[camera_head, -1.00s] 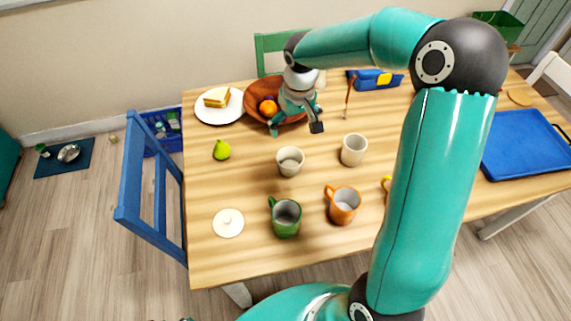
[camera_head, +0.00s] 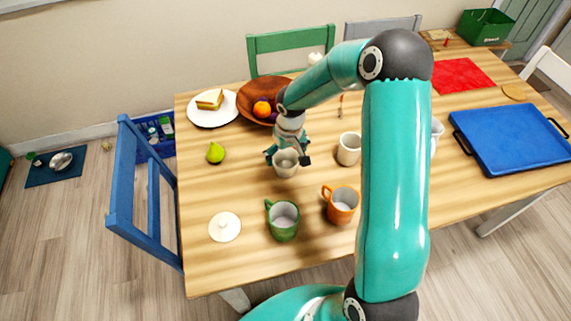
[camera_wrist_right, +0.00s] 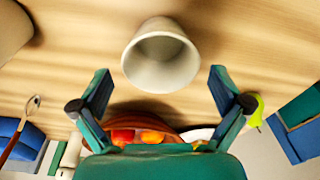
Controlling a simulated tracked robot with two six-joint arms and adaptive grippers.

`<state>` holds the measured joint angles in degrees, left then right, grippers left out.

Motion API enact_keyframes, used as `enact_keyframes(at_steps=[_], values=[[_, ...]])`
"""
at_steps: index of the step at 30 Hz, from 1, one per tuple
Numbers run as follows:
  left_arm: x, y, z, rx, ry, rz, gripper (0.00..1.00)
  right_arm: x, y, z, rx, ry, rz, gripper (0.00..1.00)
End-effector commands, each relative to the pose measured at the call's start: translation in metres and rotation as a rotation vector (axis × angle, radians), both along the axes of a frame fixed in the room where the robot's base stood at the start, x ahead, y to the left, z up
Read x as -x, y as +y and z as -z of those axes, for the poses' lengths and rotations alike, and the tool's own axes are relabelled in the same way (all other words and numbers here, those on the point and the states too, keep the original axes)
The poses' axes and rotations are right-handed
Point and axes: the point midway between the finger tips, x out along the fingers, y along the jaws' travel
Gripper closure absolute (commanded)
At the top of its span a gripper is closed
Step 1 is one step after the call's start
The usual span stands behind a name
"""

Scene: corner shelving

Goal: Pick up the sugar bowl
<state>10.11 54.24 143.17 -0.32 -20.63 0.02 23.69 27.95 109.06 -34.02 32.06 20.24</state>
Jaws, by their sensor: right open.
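A pale, handleless cup-like bowl (camera_head: 286,168) stands upright on the table; it looks like the sugar bowl, though a similar pale cup (camera_head: 349,149) stands to its right. A white round lid with a knob (camera_head: 225,227) lies apart, nearer the front left. My right gripper (camera_head: 288,156) is open and empty, just behind and above the bowl's rim. In the right wrist view the bowl (camera_wrist_right: 160,60) shows its open mouth, centred ahead of the spread fingers (camera_wrist_right: 160,78). Contact cannot be made out. My left gripper is not in view.
A green mug (camera_head: 283,220) and an orange mug (camera_head: 341,206) stand in front. A green pear (camera_head: 215,153), a sandwich plate (camera_head: 210,112) and a brown fruit bowl (camera_head: 250,93) are behind and left. A blue tray (camera_head: 510,138) lies right. Bare table surrounds the lid.

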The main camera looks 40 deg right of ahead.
Motion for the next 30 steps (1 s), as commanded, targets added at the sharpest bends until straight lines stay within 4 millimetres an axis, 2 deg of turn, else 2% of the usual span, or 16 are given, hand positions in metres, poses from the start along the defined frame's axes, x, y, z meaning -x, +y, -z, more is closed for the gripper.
enact_keyframes(at_steps=[5,12,21,23,30], values=[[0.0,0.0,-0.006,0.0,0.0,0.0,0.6,-0.001,0.0,0.013,-0.002,0.004,-0.001,0.0],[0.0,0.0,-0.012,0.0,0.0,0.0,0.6,-0.006,-0.001,0.046,-0.001,0.003,0.0,0.0],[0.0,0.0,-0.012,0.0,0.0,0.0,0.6,-0.007,-0.002,0.053,0.0,0.0,0.001,0.0],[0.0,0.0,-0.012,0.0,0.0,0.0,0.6,-0.007,-0.002,0.052,0.0,0.0,0.0,0.07],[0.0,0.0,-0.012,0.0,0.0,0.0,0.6,-0.007,-0.002,0.052,0.0,0.0,0.0,0.47]])
